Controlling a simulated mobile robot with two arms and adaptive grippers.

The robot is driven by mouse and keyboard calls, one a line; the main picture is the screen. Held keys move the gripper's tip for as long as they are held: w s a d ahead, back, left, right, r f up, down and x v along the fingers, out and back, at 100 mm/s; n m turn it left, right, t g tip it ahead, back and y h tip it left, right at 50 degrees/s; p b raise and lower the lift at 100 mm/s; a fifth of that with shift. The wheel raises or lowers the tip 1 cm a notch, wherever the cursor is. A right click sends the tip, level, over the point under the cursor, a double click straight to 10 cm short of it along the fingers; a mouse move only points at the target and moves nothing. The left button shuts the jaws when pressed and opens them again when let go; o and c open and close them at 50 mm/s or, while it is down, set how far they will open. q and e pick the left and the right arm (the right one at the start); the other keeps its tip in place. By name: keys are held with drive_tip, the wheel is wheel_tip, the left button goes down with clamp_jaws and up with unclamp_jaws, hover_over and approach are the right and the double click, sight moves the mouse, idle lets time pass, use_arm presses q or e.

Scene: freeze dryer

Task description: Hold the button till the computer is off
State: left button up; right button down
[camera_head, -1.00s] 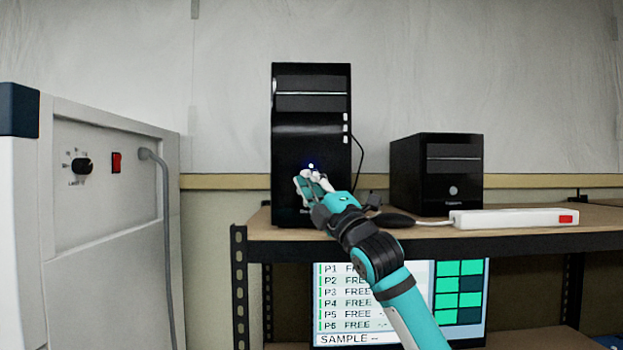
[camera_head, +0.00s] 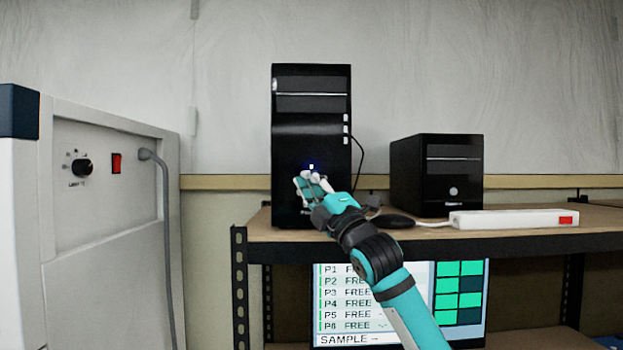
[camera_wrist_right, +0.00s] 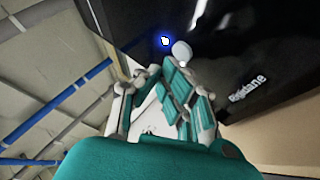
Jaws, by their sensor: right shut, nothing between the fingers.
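The tall black computer tower (camera_head: 311,110) stands upright on the shelf. A small blue light (camera_head: 311,167) glows on its front, just above my right gripper (camera_head: 310,181). In the right wrist view the blue light (camera_wrist_right: 165,41) sits beside a round pale button (camera_wrist_right: 182,53) on the black front panel. My right gripper (camera_wrist_right: 172,72) is shut and empty, with its fingertips at or very close to the button's lower edge; I cannot tell whether they touch it. My left gripper is not in view.
A smaller black computer (camera_head: 436,170) and a white power strip (camera_head: 513,218) with a red switch sit to the right on the shelf (camera_head: 430,240). A screen (camera_head: 459,290) is below the shelf. A white machine (camera_head: 95,220) with a knob and a red switch stands at left.

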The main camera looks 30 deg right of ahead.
drive_tip(key=shift+w+d, duration=0.15)
drive_tip(key=shift+w, duration=0.05)
drive_tip(key=shift+w+d+p, duration=0.2)
drive_tip(key=shift+w+p, duration=0.15)
drive_tip(key=shift+p, duration=0.2)
idle(0.5)
drive_tip(key=shift+s+a, duration=0.1)
drive_tip(key=shift+s, duration=0.05)
idle(2.3)
drive_tip(key=shift+s+a+b, duration=0.3)
drive_tip(key=shift+s+b, duration=0.1)
drive_tip(key=shift+s, duration=0.15)
